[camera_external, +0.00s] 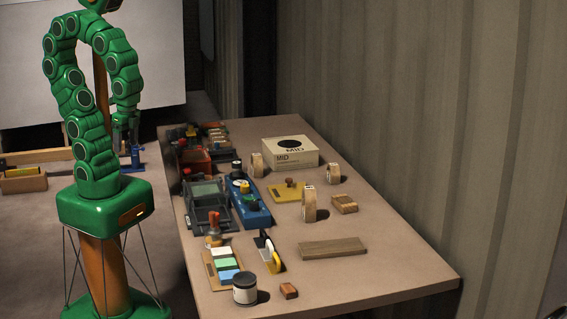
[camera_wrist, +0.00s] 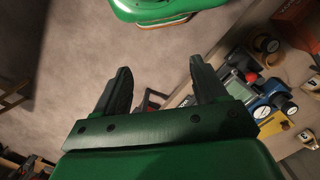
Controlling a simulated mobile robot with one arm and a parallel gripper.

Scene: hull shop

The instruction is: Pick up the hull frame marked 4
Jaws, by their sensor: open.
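Several pale wooden pieces with rounded outlines, which look like hull frames, stand on the table (camera_external: 375,262). One is at the back (camera_external: 256,165), one at the right (camera_external: 333,174) and one nearer the middle (camera_external: 309,204). Some pale rounded pieces also show at the right of the wrist view (camera_wrist: 262,112). My gripper (camera_wrist: 160,80) is open, with nothing between its fingers. In the external view it hangs left of the table (camera_external: 125,134), well apart from the wooden pieces.
A MID box (camera_external: 290,154) stands at the table's back. The table's front right is clear. A corrugated wall runs along the right.

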